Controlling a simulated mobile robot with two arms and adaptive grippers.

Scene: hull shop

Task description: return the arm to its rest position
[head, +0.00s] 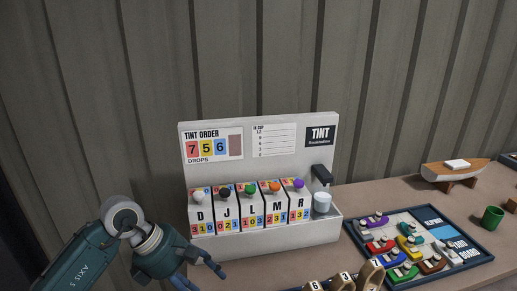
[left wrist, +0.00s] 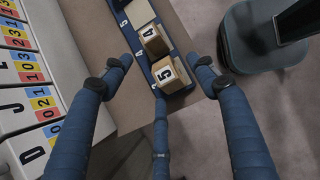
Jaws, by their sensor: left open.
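My left arm comes in from the lower left in the head view. Its gripper (head: 208,272) hangs fingers down and open, in front of the left part of the white tint dispenser (head: 262,240). In the left wrist view the gripper (left wrist: 163,80) has its blue fingers spread, with nothing held between them. The gap between fingers and blocks is hard to judge. My right gripper is not in view.
The dispenser has lettered bins with coloured knobs and a cup (head: 322,203) under its spout. To the right are a board tray (head: 478,258) of coloured boat pieces, a green mug (head: 492,217) and a wooden boat model (head: 453,172). A corrugated wall stands behind.

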